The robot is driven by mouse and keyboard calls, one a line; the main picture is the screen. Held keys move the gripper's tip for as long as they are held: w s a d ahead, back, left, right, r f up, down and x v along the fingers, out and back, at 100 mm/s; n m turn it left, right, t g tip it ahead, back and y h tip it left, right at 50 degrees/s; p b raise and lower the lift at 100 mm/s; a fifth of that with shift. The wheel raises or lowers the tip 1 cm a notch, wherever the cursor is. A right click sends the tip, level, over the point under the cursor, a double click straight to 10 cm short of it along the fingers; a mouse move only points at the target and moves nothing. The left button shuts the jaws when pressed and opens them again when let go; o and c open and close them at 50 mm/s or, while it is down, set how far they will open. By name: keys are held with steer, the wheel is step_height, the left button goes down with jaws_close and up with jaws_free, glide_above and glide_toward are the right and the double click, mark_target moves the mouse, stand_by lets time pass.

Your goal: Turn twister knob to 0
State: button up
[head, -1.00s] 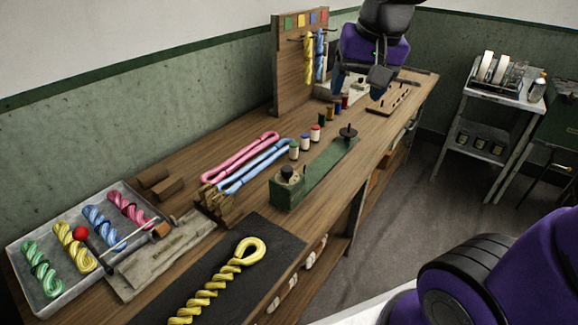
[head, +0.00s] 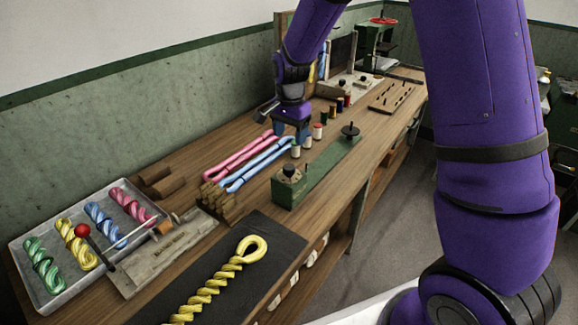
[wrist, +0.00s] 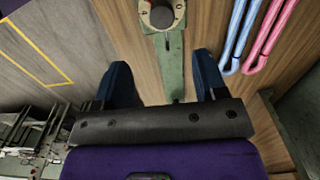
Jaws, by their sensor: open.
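The twister is a long green base (head: 318,168) on the wooden bench. Its dark knob (head: 288,170) sits on the raised box at its near end. A dark disc with an upright pin (head: 349,131) stands at its far end. My gripper (head: 290,130) is above the bench, beyond the knob in the head view, apart from it. In the wrist view my gripper (wrist: 163,78) is open and empty, its two blue fingers either side of the green base. The knob (wrist: 162,14) is at the top edge there, partly cut off. Its dial marks are too small to read.
Pink (head: 240,155) and blue (head: 255,164) skeins lie left of the twister. Several thread spools (head: 318,132) stand behind it. A tray of skeins (head: 60,285) and a dark mat (head: 215,260) with a yellow twist are nearer. My upper arm covers the right side.

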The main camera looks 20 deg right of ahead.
mark_target(289, 166)
step_height(289, 166, down, 12)
steer(key=shift+w+r, duration=0.15)
stand_by(0.5)
steer(key=c, duration=0.9)
